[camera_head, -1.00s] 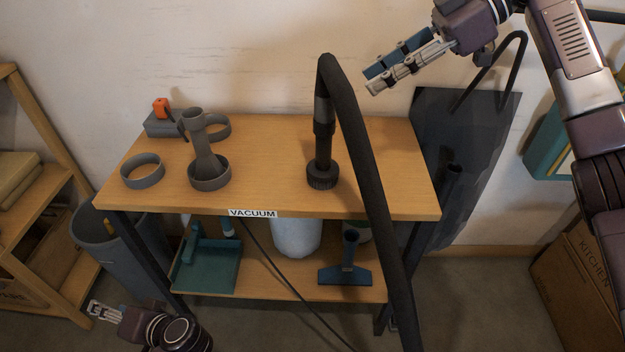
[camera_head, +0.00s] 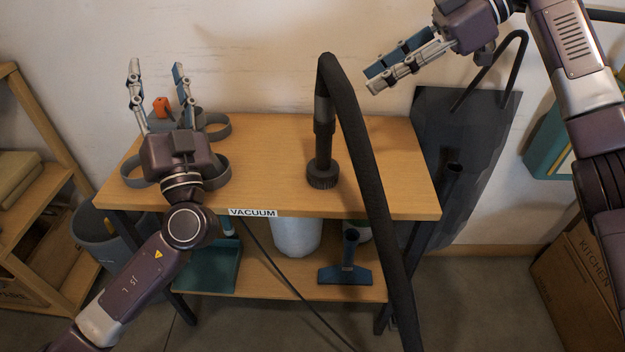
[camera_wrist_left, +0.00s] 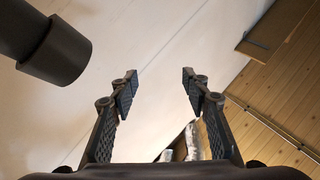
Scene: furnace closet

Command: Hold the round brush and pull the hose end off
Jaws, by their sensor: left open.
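The round brush (camera_head: 322,178) stands upright on the table top, bristles down, with a dark neck above it. The hose end (camera_head: 323,110) sits on top of that neck. The black hose (camera_head: 360,150) bends over above it and runs down past the table's front edge. My left gripper (camera_head: 157,70) is open and empty over the table's left part, fingers pointing up in the picture, well left of the brush. It also shows open in the left wrist view (camera_wrist_left: 155,85). My right gripper (camera_head: 369,82) is above and right of the brush, apart from the hose; its jaw gap is unclear.
On the table (camera_head: 270,150), grey rings (camera_head: 217,128) and an orange-topped item (camera_head: 161,106) are partly behind my left gripper. A blue floor tool (camera_head: 347,262) is on the lower shelf. A dark cylindrical part (camera_wrist_left: 50,48) is close in the left wrist view. The table between left gripper and brush is clear.

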